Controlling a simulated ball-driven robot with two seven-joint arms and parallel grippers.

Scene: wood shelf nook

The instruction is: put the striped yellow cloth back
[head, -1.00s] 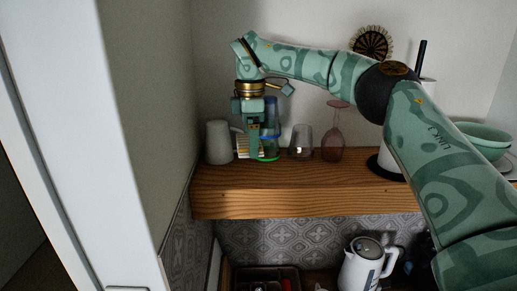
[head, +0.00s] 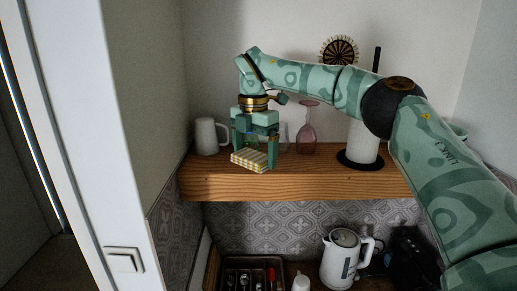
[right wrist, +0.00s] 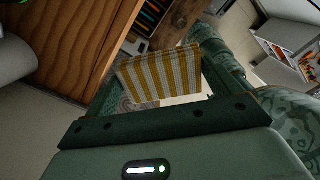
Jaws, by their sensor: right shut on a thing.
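The striped yellow and white cloth (head: 249,160), a folded block, is at the front edge of the wooden shelf (head: 300,183) in the head view, near its left end. My right gripper (head: 256,152) points down and is shut on it. Whether the cloth touches the shelf I cannot tell. In the right wrist view the striped cloth (right wrist: 165,75) sits between the fingers, its stripes running along its face. My left gripper is in neither view.
A white mug (head: 206,136) stands left of the gripper. A pink wine glass (head: 306,135) and a paper-towel holder (head: 360,145) stand to the right. Below are a white kettle (head: 340,258) and a cutlery tray (head: 252,272). A wall bounds the left side.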

